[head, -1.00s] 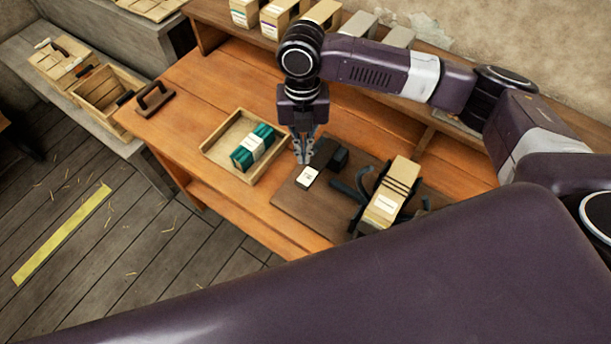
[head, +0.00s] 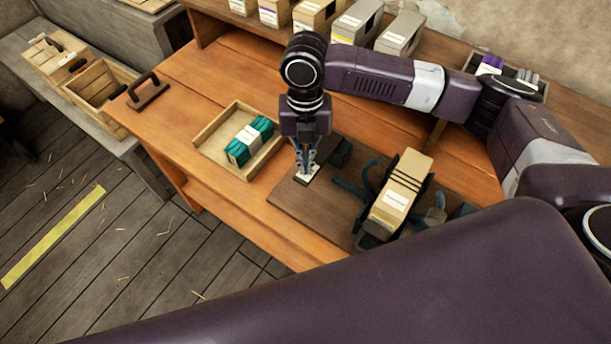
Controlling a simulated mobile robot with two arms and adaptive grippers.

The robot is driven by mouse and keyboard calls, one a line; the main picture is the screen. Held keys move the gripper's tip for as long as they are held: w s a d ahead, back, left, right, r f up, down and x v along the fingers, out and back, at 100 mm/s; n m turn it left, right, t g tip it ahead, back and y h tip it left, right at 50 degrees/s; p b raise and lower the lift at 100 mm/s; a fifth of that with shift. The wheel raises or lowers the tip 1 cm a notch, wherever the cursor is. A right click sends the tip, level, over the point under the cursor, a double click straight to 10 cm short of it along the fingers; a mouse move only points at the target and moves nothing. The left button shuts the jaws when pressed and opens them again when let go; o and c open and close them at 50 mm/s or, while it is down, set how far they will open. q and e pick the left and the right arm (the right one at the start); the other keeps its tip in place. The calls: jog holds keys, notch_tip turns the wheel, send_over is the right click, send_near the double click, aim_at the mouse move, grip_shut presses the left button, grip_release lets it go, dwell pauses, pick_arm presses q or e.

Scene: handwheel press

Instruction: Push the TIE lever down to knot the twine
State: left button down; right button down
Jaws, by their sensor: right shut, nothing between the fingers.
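My right gripper (head: 307,173) is shut and empty, pointing down at a small white label plate (head: 311,180) on the brown board (head: 300,200). The fingertips overlap the plate in the head view; whether they touch it I cannot tell. A dark block (head: 340,152) stands just behind it. The lettering is too small to read, so I cannot tell if this is the TIE lever. A tan carton (head: 410,180) with dark bands of twine and a white label lies tilted in a dark cradle (head: 372,228) to the right. My left gripper is not in view.
A wooden tray (head: 215,150) with teal bundles (head: 248,142) sits left of the board. A dark handle (head: 148,92) is at the bench's left end. Boxes (head: 316,15) stand on the back shelf. The bench front left of the board is clear.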

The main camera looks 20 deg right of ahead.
jog(key=shift+f, duration=0.1)
jog(key=shift+f+b, duration=0.7)
jog(key=shift+f, duration=1.45)
jog(key=shift+w+r, duration=0.25)
jog(key=shift+w+d+r+p, duration=0.2)
jog(key=shift+w+p, duration=0.15)
jog(key=shift+w, duration=0.15)
jog(key=shift+w+d+r+p, duration=0.2)
jog(key=shift+w+p, duration=0.1)
jog(key=shift+w, duration=0.15)
jog(key=shift+w+f, duration=0.1)
jog(key=shift+w, duration=0.15)
notch_tip(320, 180, up, 12)
jog(key=w, duration=0.1)
